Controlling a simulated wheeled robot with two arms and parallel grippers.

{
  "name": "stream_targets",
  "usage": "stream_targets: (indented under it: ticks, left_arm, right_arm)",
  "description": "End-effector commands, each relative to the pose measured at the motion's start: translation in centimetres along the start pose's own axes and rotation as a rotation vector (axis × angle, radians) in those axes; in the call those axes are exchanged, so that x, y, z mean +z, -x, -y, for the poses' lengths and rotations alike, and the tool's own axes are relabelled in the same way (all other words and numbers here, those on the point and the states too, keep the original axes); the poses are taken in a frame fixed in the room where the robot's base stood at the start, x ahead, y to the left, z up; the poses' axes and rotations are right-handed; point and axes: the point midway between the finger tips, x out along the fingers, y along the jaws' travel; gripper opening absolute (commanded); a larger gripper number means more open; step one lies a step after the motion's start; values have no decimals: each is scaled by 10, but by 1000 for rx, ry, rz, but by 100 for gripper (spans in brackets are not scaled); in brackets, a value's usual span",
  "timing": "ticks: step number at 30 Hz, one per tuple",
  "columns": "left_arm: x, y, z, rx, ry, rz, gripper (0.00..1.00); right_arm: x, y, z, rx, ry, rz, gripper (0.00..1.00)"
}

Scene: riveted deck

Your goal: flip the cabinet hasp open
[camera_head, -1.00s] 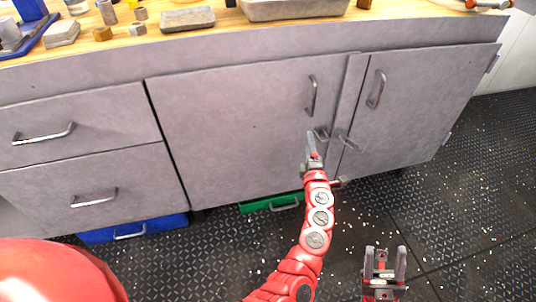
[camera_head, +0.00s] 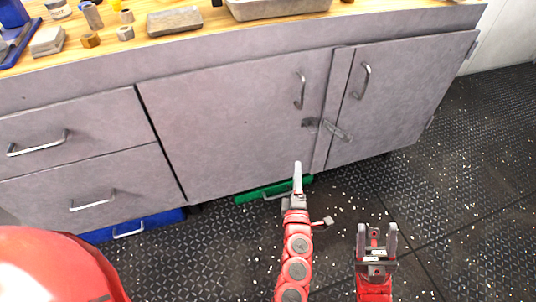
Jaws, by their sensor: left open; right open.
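The cabinet hasp is on the grey cabinet (camera_head: 225,125), between its two door handles and below them. One part is a small dark staple plate (camera_head: 309,123) on the left door. The other is a metal strap (camera_head: 338,132) reaching out to the right over the right door, apart from the plate. My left gripper (camera_head: 297,172) is below and left of the hasp, seen edge-on, touching nothing that I can see. My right gripper (camera_head: 376,238) is open and empty, lower right, above the floor.
The left door handle (camera_head: 299,90) and right door handle (camera_head: 362,80) stick out above the hasp. A green box (camera_head: 262,192) and a blue box (camera_head: 135,228) sit under the cabinet. The worktop (camera_head: 130,47) holds trays and small parts. The floor at right is clear.

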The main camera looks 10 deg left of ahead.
Motion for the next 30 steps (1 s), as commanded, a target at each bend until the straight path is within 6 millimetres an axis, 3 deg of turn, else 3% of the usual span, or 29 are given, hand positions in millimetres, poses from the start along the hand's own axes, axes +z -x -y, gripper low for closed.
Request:
stream_targets:
  ticks: [1, 6, 16, 22, 30]
  left_arm:
    - [0, 11, -2, 0, -2, 3, 60]
    - [-26, 8, -32, 29, -82, -69, 60]
    - [-67, 8, -74, 84, -218, -188, 60]
    - [-79, 9, -87, 103, -260, -223, 60]
    - [-83, 9, -89, 109, -272, -234, 60]
  right_arm:
    - [0, -4, -1, 0, 0, 0, 49]
    - [-3, -31, -9, 0, 0, 0, 49]
    - [-7, -65, -18, 0, 0, 0, 49]
    - [-8, -74, -21, 0, 0, 0, 49]
    - [-8, -75, -21, 0, 0, 0, 49]
